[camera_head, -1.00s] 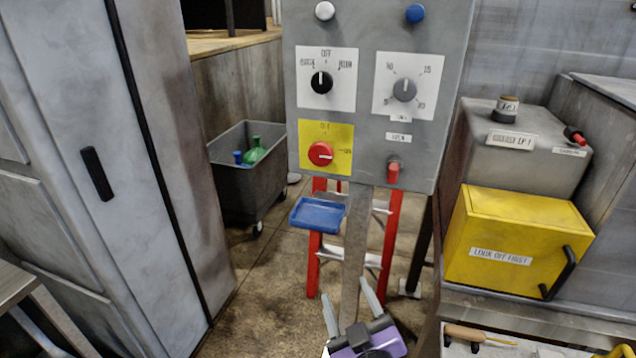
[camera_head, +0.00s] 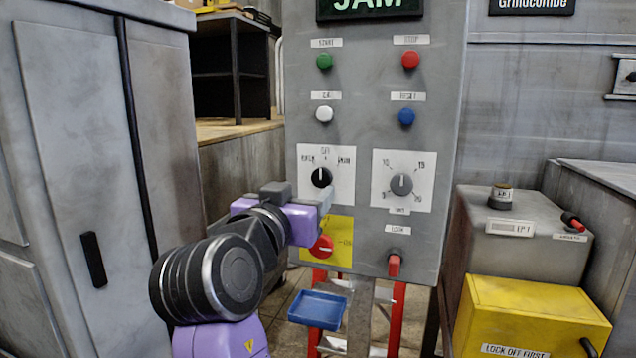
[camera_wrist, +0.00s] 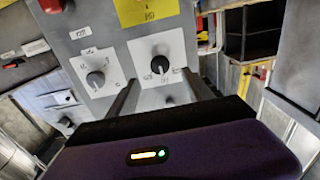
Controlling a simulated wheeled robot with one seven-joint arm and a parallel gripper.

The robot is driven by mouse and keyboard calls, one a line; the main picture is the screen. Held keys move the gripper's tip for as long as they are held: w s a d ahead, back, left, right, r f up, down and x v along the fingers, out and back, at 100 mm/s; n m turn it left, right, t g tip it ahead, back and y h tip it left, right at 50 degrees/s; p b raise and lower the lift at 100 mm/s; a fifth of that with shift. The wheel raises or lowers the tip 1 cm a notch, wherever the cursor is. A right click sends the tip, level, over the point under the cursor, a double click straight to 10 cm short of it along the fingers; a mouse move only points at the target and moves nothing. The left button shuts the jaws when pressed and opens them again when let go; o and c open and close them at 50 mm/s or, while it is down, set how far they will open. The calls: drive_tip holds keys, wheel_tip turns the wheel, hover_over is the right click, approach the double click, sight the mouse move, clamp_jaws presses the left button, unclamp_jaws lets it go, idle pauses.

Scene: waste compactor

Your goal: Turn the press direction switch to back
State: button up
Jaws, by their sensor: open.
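The press direction switch (camera_head: 321,177) is a round black knob on a white plate on the grey control panel (camera_head: 440,120). Its white pointer stands up at the OFF mark; words left and right of it are too blurred to read surely. It also shows in the wrist view (camera_wrist: 160,65), upside down, ahead of the fingers. My gripper (camera_head: 323,202) comes from the lower left, just below the knob, and partly covers its plate. In the wrist view my gripper (camera_wrist: 162,88) is open and empty, its fingers either side of the knob's line. I see no contact with the knob.
A grey dial (camera_head: 402,184) sits right of the switch. A red knob on yellow (camera_head: 321,246) is below, close to my gripper. A red switch (camera_head: 394,264) is lower right. Buttons sit above. A blue tray (camera_head: 317,309) hangs below the panel; a cabinet (camera_head: 75,130) stands left.

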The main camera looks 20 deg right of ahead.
sight(320, 179)
drive_tip(key=shift+p+x, duration=0.6)
drive_tip(key=shift+x, duration=3.25)
clamp_jaws()
